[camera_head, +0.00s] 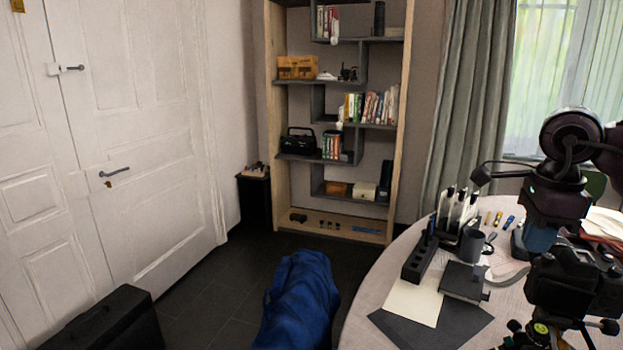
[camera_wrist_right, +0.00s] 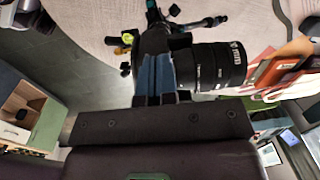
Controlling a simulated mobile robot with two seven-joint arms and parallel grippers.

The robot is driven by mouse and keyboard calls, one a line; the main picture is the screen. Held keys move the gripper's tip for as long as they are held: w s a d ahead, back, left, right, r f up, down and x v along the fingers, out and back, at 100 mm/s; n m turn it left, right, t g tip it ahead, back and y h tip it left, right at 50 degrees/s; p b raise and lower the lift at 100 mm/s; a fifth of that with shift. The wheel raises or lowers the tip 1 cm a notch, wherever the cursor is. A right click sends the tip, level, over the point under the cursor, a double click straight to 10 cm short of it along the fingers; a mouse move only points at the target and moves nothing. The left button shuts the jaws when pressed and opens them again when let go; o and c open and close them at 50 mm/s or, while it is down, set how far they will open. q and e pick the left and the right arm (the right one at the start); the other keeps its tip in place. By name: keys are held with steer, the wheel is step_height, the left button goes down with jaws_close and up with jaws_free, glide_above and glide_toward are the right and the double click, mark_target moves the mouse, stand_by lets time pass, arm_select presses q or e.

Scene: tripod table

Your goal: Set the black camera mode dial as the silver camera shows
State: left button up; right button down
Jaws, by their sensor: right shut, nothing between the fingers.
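The black camera (camera_head: 575,278) stands on a small tripod at the right of the round table. Its black lens (camera_wrist_right: 218,66) shows in the right wrist view, pointing right. My right gripper (camera_head: 535,243) comes in from the right and is above the camera's left part, fingers pointing down. In the right wrist view its blue fingers (camera_wrist_right: 157,62) are together, empty and overlap the camera body. I cannot tell whether they touch it. The mode dial is hidden or too small to make out. I cannot make out the silver camera. My left gripper is not in view.
The round table (camera_head: 365,325) holds a dark mug (camera_head: 471,246), a black notebook (camera_head: 464,282), a power strip (camera_head: 420,257), pens and sheets. A blue bag (camera_head: 298,300) lies on the floor beside it. A shelf (camera_head: 398,140) stands at the back.

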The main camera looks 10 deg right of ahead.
mark_target(536, 259)
steer(key=shift+s+a+f, duration=0.1)
steer(key=shift+f, duration=0.65)
steer(key=shift+s+f, duration=0.15)
steer(key=shift+f, duration=0.1)
stand_by(0.4)
steer(key=shift+s+a, duration=0.1)
steer(key=shift+a, duration=0.05)
steer(key=shift+s+a+f, duration=0.1)
steer(key=shift+s+a, duration=0.25)
steer(key=shift+s, duration=0.35)
steer(key=shift+a, duration=0.25)
stand_by(0.8)
step_height(536, 259, up, 7)
steer(key=p, duration=0.1)
stand_by(0.4)
